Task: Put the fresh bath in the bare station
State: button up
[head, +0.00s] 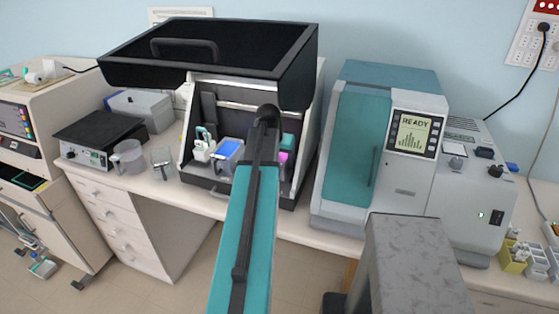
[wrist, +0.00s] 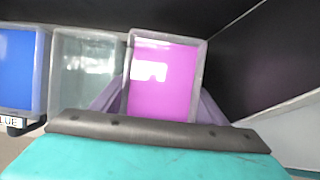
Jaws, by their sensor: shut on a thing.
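A magenta-filled bath (wrist: 165,78) with a clear rim sits between the purple fingers of my gripper (wrist: 160,105) in the wrist view. The gripper is shut on it. To its left is a clear, greyish bath (wrist: 86,70), and then a blue-filled bath (wrist: 16,68) above a label ending in "LUE". In the head view, the blue bath (head: 228,149) is inside the open stainer (head: 205,80), and a bit of the magenta bath (head: 283,157) shows right of my arm. My arm hides much of the stainer's inside. I cannot tell whether the held bath touches the floor below.
The stainer's black lid (head: 290,65) is raised above the bays. A white rack (head: 203,146) stands left of the blue bath. A dark wall (wrist: 260,75) is close on the right in the wrist view. A clear jug (head: 128,158) and a glass jar (head: 162,164) stand on the left bench.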

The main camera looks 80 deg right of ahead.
jog(key=shift+f+b, duration=0.55)
jog(key=shift+f, duration=0.7)
dwell(0.6)
jog(key=o, duration=1.7)
jog(key=shift+o, duration=0.2)
jog(key=shift+f, duration=0.1)
jog(key=shift+a, duration=0.1)
jog(key=s+b+v, duration=0.1)
jog(key=b+v, duration=0.2)
jog(key=v, duration=1.1)
jog(key=shift+w, duration=0.35)
